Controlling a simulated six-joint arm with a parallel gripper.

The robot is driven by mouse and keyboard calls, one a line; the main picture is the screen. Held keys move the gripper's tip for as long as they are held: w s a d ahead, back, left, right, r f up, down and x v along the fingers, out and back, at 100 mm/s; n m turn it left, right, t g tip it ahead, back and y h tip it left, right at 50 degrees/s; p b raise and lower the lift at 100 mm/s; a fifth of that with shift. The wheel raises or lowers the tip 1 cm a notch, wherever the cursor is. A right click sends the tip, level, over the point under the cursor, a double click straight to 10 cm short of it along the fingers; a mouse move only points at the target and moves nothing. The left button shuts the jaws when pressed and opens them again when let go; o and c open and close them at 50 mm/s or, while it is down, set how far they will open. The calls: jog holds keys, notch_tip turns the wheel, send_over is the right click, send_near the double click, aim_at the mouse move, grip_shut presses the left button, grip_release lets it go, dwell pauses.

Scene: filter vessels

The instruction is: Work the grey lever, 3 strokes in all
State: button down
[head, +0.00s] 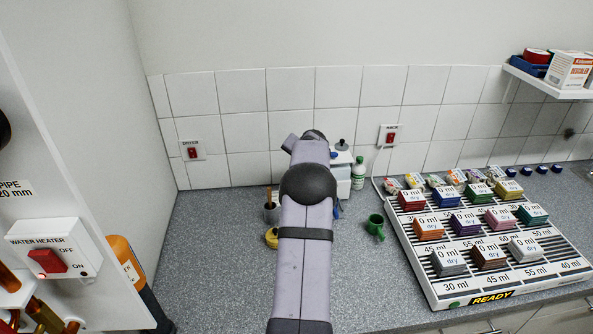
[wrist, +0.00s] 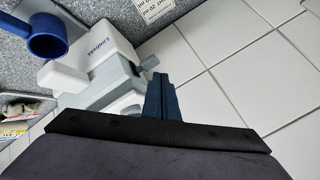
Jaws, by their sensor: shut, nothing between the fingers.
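A white and pale grey machine (wrist: 100,62) with dark lettering fills the upper left of the wrist view. In the head view the machine (head: 343,186) is mostly hidden behind my arm. In the head view my arm hides the fingers.
A blue cup-like part (wrist: 47,40) is beside the machine. A green mug (head: 376,226) and a green-capped bottle (head: 358,174) stand to the right. A striped tray (head: 430,287) of coloured blocks covers the right counter. The tiled wall (wrist: 225,45) is close.

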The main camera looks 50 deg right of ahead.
jog(key=shift+f, duration=0.2)
jog(key=shift+f+b, duration=0.25)
jog(key=shift+b, duration=0.15)
jog(key=shift+f+b, duration=0.8)
jog(key=shift+f, duration=0.15)
dwell(0.9)
jog(key=shift+r, duration=0.1)
jog(key=shift+r+p, duration=1)
jog(key=shift+r, duration=0.3)
jog(key=shift+r, duration=0.1)
jog(key=shift+r+p, duration=1.9)
jog(key=shift+r, duration=0.5)
dwell(0.7)
